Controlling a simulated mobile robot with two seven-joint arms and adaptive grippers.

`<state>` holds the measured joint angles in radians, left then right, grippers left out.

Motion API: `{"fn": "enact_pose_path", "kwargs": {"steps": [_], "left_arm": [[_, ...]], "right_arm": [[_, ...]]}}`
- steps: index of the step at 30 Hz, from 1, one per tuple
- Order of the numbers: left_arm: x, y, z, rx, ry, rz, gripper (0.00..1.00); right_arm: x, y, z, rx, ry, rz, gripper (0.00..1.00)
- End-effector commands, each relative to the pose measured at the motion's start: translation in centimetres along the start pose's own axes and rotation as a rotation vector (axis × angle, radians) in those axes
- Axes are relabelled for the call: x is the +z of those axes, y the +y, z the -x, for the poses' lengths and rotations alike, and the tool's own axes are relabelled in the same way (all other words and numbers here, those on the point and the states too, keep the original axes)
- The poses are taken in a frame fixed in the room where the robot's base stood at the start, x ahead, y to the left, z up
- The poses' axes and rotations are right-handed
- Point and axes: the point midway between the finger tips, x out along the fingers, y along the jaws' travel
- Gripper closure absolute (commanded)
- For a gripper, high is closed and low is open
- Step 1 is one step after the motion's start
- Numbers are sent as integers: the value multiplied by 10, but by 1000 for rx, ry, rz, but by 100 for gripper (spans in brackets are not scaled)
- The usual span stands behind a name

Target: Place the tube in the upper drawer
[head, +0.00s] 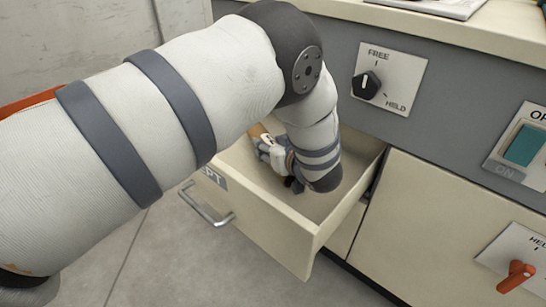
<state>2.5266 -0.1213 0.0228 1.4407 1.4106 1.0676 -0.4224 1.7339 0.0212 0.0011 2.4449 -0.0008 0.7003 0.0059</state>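The drawer (270,222) is pulled open from the cabinet front, with a metal handle (207,207) on its front and a label ending in "PT". My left arm comes in from the left and bends down into the drawer. My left gripper (268,148) is low over the drawer's inside, near its far left side. A small tan-brown piece (257,131), which looks like part of the tube, shows right at the fingers. The rest of it is hidden behind my arm and gripper, so I cannot tell whether the fingers grip it. My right gripper is out of view.
The grey panel above the drawer carries a black FREE/HELD knob (367,85) and, at the right, a teal switch (524,147). A red-orange lever (516,276) is at lower right. Papers (430,6) lie on the top. The floor left of the drawer is clear.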

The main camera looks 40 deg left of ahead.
Motion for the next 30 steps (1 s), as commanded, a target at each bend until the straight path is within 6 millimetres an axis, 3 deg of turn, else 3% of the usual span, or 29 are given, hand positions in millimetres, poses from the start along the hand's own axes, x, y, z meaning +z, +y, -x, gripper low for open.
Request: {"fn": "enact_pose_path", "kwargs": {"steps": [1, 3, 8, 9, 12, 22, 30], "left_arm": [[19, 0, -6, -1, -4, -7, 88], [29, 0, -10, 0, -2, -4, 88], [27, 0, -9, 1, -2, 0, 88], [27, 0, -9, 1, -3, -1, 57], [27, 0, -9, 1, -2, -1, 39], [26, 1, -3, 2, -1, 0, 39], [24, 1, 52, 3, -1, 0, 39]], "right_arm": [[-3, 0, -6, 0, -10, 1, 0], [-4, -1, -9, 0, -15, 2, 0], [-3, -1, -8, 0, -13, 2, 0], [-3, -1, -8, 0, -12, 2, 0], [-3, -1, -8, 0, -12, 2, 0], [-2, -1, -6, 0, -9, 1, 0], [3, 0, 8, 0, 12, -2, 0]]}}
